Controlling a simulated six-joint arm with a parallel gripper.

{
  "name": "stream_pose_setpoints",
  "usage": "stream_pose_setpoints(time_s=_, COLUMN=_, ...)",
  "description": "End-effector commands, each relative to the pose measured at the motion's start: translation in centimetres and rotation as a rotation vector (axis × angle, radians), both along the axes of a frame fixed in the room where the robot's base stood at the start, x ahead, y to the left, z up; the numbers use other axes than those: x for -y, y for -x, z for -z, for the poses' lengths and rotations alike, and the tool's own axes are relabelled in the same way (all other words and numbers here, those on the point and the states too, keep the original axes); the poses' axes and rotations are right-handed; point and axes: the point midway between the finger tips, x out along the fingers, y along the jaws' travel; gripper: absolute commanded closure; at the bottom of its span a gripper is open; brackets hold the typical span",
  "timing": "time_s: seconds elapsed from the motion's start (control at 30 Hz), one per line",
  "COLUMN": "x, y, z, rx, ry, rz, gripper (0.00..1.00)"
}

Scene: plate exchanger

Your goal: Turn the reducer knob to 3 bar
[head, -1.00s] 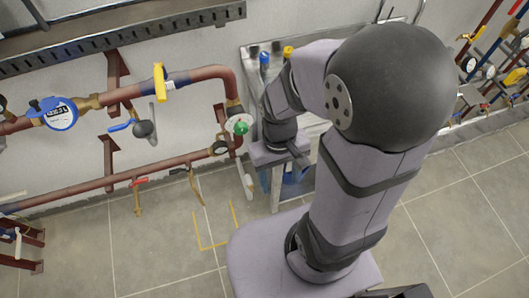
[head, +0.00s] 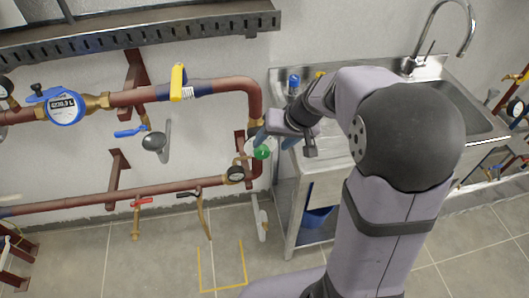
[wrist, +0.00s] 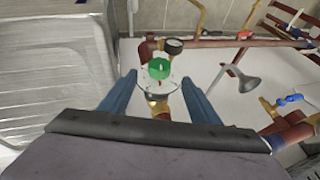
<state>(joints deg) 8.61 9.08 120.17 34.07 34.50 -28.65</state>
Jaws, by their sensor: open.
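The green reducer knob (head: 262,152) sits on a pale round dial at the lower end of the pipe bend, left of the sink unit. In the wrist view the green knob (wrist: 159,69) stands ahead between the two blue fingers, with a small red mark on the dial (wrist: 161,83) below it. The dial's numbers are too small to read. My gripper (wrist: 158,88) is open and empty, its fingers to either side of the dial. In the head view my gripper (head: 270,140) is close by the knob, partly hidden by my wrist.
A black-rimmed gauge (head: 235,174) is just left of the knob. A steel sink unit (head: 310,185) stands to the right. A yellow-handled valve (head: 178,82) and a blue water meter (head: 64,105) are on the upper pipe.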

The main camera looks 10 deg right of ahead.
Motion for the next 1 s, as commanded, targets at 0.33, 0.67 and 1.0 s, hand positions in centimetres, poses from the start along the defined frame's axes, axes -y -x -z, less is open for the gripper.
stream_pose_setpoints(time_s=0.33, x=-0.2, y=-0.1, z=0.6, rx=0.008, ry=0.017, rz=-0.039, gripper=0.43)
stream_pose_setpoints(time_s=0.67, x=-1.2, y=-1.5, z=4.0, rx=0.005, ry=0.017, rz=-0.038, gripper=0.43)
stream_pose_setpoints(time_s=1.0, x=-1.9, y=-2.6, z=6.4, rx=0.008, ry=0.018, rz=-0.036, gripper=0.43)
